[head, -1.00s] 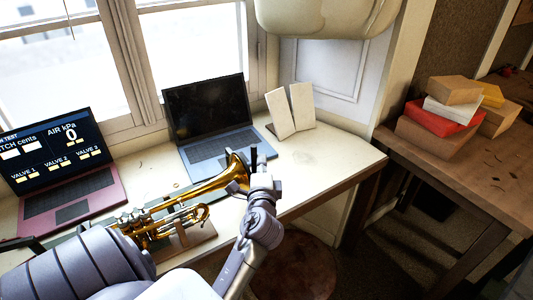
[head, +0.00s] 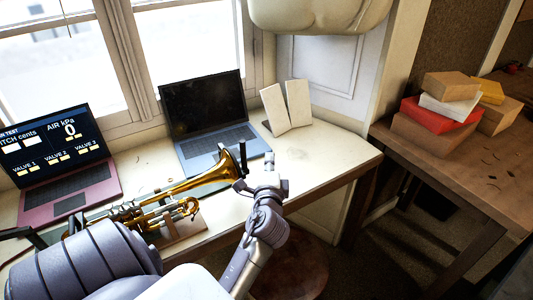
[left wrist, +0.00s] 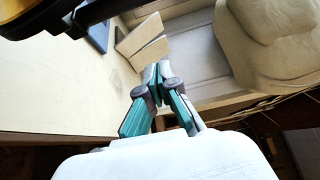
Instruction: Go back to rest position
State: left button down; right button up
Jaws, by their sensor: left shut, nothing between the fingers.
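My left gripper (head: 269,160) is just right of the brass trumpet's bell, above the front edge of the workbench. It is shut and empty, and a small gap shows between it and the bell. In the left wrist view its teal fingers (left wrist: 158,72) meet at the tips. The trumpet (head: 178,198) lies along the bench on a support. My arm hides part of its valve end. Part of the trumpet's bell (left wrist: 35,12) shows at the top left of the left wrist view. My right gripper is out of view.
A blue-grey laptop (head: 206,106) and two cream boards (head: 287,106) stand behind the trumpet. A maroon laptop (head: 70,185) is at left. The bench's right end (head: 325,158) is clear. Stacked boxes (head: 437,117) sit on a brown table (head: 480,160) at right.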

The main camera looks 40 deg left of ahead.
pick_arm(q)
jog(key=s+d+f+n+g+h+b, duration=0.1)
jog(key=s+d+f+n+g+h, duration=0.4)
jog(key=s+d+f, duration=0.6)
jog(key=s+d+f+n+g+h+b, duration=0.1)
jog(key=s+d+f+n+g+h, duration=0.2)
jog(key=s+d+f+g+h, duration=0.7)
jog(key=s+a+f+t+y, duration=0.1)
jog(key=s+f+t, duration=0.15)
jog(key=f, duration=1.05)
jog(key=s+f+t+y, duration=0.1)
jog(key=s+f+y, duration=0.15)
jog(key=f, duration=1.05)
jog(key=s+a+f, duration=0.3)
jog(key=s+f, duration=1.1)
jog(key=s, duration=0.2)
jog(key=shift+m+g, duration=0.3)
jog(key=shift+g, duration=0.15)
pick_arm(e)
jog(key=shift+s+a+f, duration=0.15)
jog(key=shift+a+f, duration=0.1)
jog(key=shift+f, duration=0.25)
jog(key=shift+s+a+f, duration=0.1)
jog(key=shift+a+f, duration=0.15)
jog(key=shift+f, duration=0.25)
